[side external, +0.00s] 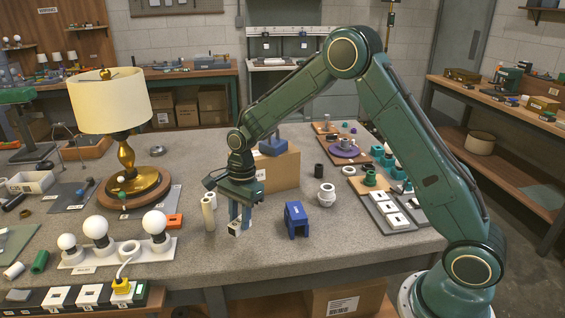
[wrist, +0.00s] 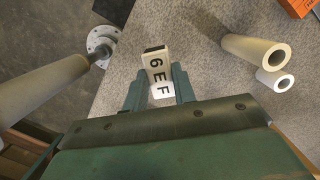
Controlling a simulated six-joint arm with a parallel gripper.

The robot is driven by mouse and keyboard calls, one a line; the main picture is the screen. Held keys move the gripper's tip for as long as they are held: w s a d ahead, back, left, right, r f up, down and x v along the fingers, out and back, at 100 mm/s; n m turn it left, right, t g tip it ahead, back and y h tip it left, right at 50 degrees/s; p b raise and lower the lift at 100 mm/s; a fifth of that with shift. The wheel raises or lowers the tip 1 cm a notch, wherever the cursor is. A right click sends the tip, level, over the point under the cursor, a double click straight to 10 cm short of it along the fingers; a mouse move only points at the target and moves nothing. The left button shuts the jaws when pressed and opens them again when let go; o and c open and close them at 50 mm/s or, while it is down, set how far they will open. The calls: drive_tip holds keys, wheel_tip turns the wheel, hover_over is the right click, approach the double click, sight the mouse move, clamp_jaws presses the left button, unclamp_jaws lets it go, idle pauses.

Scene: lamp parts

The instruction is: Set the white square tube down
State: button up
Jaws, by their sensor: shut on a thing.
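The white square tube (side external: 234,229) is between the fingers of my gripper (side external: 240,214), low over the grey table near its front edge. In the wrist view the tube (wrist: 159,66) shows a dark open end and black characters on its pale side. My gripper's two green fingers (wrist: 158,88) are shut on it from both sides. I cannot tell whether the tube's lower end touches the table.
Two pale round tubes (side external: 208,213) stand close left of my gripper; the wrist view shows the larger one (wrist: 253,54). A blue bracket (side external: 296,220) stands to the right, a cardboard box (side external: 281,170) behind. The bulb strip (side external: 118,254) lies left. Bare table (side external: 265,232) lies between tube and bracket.

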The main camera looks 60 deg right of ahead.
drive_tip(key=shift+f, duration=0.5)
drive_tip(key=shift+f, duration=2.15)
drive_tip(key=shift+f, duration=0.15)
drive_tip(key=o, duration=1)
drive_tip(key=r, duration=0.4)
drive_tip(key=d+r, duration=0.1)
drive_tip(key=r, duration=0.6)
drive_tip(key=shift+d+r, duration=0.4)
drive_tip(key=shift+r, duration=0.25)
